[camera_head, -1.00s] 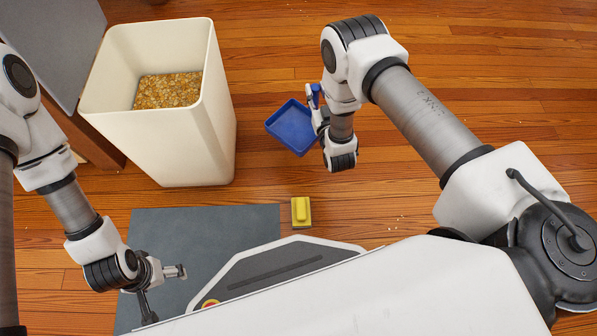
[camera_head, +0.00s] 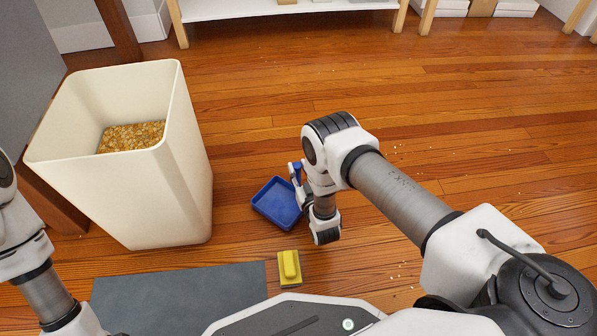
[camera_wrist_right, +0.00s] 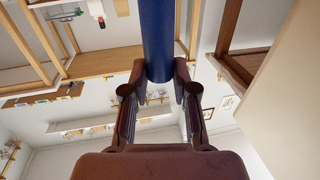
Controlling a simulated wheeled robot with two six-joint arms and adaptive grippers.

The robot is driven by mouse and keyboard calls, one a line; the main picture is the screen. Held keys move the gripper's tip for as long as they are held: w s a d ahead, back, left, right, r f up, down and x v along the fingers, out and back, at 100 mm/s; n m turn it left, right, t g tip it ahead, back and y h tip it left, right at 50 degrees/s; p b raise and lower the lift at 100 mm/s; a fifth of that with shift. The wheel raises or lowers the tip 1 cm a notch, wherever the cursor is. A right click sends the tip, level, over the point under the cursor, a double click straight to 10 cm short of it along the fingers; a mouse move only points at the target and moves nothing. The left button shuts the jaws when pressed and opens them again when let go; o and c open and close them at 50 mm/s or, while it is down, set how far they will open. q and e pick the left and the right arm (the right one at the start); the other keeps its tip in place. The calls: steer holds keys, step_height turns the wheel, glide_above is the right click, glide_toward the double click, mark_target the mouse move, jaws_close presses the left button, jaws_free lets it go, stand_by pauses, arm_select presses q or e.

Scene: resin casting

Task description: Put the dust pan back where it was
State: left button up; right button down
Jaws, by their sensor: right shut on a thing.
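The blue dust pan (camera_head: 277,204) is in the middle of the head view, tray side up, right of the large bin. My right gripper (camera_head: 298,174) is shut on its blue handle (camera_wrist_right: 157,40), which stands between the fingers (camera_wrist_right: 158,95) in the right wrist view. The pan's tray is close to the wooden floor; I cannot tell whether it touches. The pan looks empty. My left arm shows at the lower left of the head view, but its gripper is outside the frame.
A cream bin (camera_head: 185,195) holding yellow-brown granules (camera_head: 132,137) stands at the left. A yellow block-like tool (camera_head: 289,268) lies beside a dark grey mat (camera_head: 180,296). Small pale crumbs lie on the floor at right. A white shelf (camera_head: 250,9) stands at the back.

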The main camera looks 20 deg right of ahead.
steer(key=shift+f, duration=0.1)
steer(key=c, duration=0.9)
jaws_free()
steer(key=shift+s+r, duration=0.1)
steer(key=shift+r, duration=0.15)
steer(key=s+f+g+p, duration=0.1)
steer(key=s+g+p, duration=0.7)
steer(key=s, duration=0.9)
steer(key=s+r+g, duration=0.3)
steer(key=s+g, duration=0.2)
steer(key=s, duration=0.3)
steer(key=s+r+g+y+b, duration=0.1)
steer(key=s+r+g, duration=0.3)
steer(key=s, duration=0.5)
steer(key=shift+s+g+y, duration=0.2)
steer(key=shift+g+y, duration=0.1)
steer(key=shift+g, duration=0.2)
